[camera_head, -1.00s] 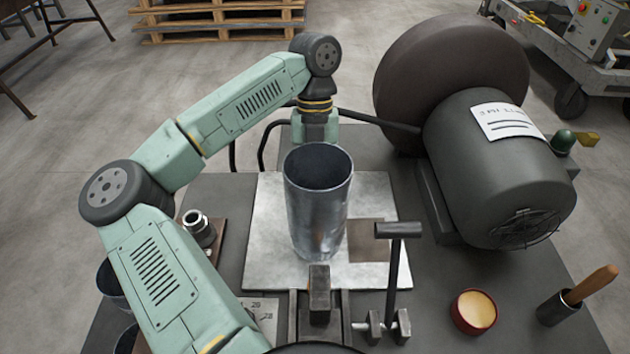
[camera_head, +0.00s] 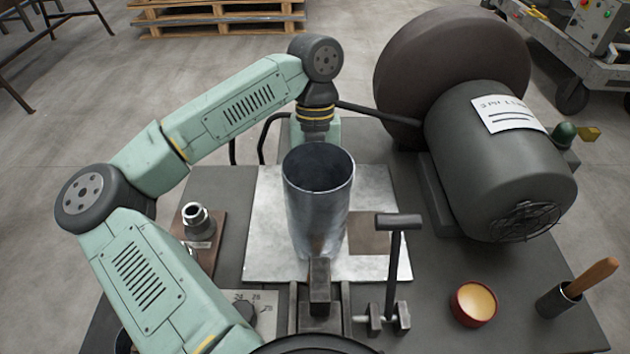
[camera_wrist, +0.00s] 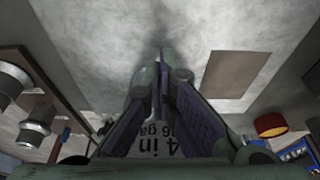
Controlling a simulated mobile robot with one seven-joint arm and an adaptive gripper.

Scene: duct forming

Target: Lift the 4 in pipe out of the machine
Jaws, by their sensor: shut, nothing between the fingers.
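The pipe (camera_head: 318,205) is an open-topped grey metal cylinder, upright over a pale metal plate (camera_head: 270,260) on the bench in the head view. My arm reaches around behind it; the pipe hides my gripper there. In the wrist view my gripper (camera_wrist: 162,62) has its fingers together with nothing between the tips, above a grey metal surface. A white label (camera_wrist: 172,145) reading "4 in" shows between the finger bases; I cannot tell what it is on. A dark machine (camera_head: 495,165) with a motor drum and a large wheel stands right of the pipe.
A clamp with a T-shaped handle (camera_head: 397,260) is at the pipe's front right. A red tin (camera_head: 473,304) and a wooden-handled tool (camera_head: 580,287) lie farther right. Metal fittings (camera_head: 197,226) stand on a brown board at left.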

